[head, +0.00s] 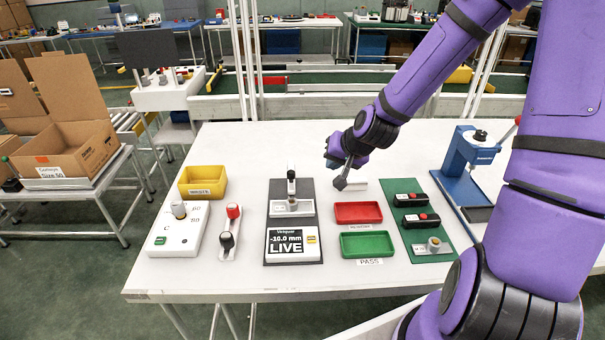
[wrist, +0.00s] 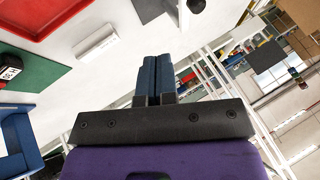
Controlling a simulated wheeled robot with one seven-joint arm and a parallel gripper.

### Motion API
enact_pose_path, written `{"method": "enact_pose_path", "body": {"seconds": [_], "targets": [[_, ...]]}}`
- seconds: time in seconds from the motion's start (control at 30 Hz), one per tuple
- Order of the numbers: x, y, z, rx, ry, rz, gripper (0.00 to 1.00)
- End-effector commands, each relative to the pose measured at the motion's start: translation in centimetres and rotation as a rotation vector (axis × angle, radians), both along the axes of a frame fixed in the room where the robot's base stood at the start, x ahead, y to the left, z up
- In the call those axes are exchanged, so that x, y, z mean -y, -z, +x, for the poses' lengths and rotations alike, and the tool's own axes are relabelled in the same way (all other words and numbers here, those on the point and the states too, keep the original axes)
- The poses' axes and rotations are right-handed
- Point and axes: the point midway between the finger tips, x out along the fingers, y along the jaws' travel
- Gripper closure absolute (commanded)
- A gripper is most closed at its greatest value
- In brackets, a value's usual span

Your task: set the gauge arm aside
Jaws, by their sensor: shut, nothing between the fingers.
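The gauge (head: 291,207) stands on a dark grey mat (head: 279,192), left of my gripper. Its small upright part, the likely gauge arm (head: 291,183), has a black section and a pale top; its exact pose is too small to tell. A display (head: 287,245) in front reads "-16.0 mm LIVE". My gripper (head: 341,184) is shut and empty, above the table behind the red tray and to the right of the gauge. In the wrist view its closed fingers (wrist: 155,78) show with nothing between them.
A red tray (head: 358,204) and a green PASS tray (head: 343,253) lie right of the gauge. A small white block (wrist: 97,41) is near my gripper. A green mat (head: 434,207) holds black-and-red items. A blue press (head: 466,165) stands right, a yellow WASTE bin (head: 184,190) left.

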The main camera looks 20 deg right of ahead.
Motion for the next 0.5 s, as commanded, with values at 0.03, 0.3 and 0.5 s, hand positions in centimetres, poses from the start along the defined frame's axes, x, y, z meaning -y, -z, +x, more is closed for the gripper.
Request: {"method": "enact_pose_path", "body": {"seconds": [0.03, 0.3, 0.5], "targets": [[0.02, 0.02, 0.02, 0.001, 0.002, 0.002, 1.00], [0.02, 0.02, 0.01, 0.001, 0.001, 0.001, 1.00], [-0.18, 0.66, 0.47, 0.000, 0.000, 0.003, 1.00]]}}
